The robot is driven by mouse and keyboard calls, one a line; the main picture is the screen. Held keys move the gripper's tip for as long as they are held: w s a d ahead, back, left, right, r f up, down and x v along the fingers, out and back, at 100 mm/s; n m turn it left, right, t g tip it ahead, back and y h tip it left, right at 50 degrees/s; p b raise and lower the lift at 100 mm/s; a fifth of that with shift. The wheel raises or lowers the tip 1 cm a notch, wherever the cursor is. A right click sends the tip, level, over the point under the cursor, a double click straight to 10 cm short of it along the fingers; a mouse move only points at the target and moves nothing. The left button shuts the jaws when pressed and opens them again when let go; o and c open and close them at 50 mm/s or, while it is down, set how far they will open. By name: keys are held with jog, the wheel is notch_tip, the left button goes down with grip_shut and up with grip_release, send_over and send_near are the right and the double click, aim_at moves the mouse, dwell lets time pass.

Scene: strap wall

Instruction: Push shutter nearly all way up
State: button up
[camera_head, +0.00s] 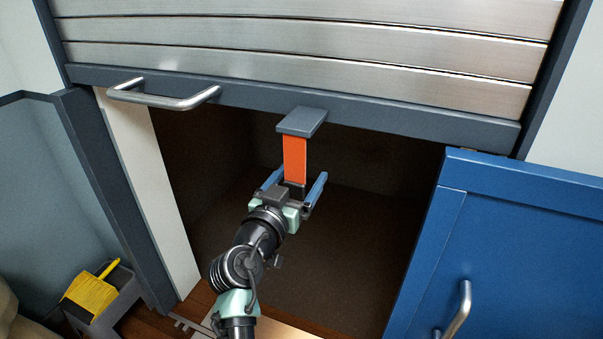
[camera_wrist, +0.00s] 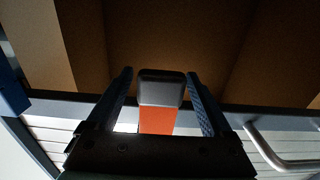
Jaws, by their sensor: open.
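The shutter (camera_head: 300,50) is made of silvery metal slats with a dark grey bottom bar (camera_head: 400,112). It covers the upper part of the opening, and the space below is uncovered. An orange strap (camera_head: 295,158) with a grey block (camera_head: 302,121) at its upper end is at the bar's middle. My gripper (camera_head: 293,184) is below the bar, with its blue fingers open on either side of the strap's lower end. In the wrist view the orange strap (camera_wrist: 157,121) and grey block (camera_wrist: 161,88) show between the open fingers. I cannot tell whether the fingers touch the strap.
A metal bar handle (camera_head: 165,98) is on the left of the bottom bar. A blue door (camera_head: 510,240) with its own handle (camera_head: 458,310) stands at the right. A yellow brush (camera_head: 92,288) sits on a grey stand at lower left. The dark cabinet interior (camera_head: 360,235) looks empty.

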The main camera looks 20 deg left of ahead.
jog(key=shift+w, duration=0.5)
grip_shut()
dwell(0.3)
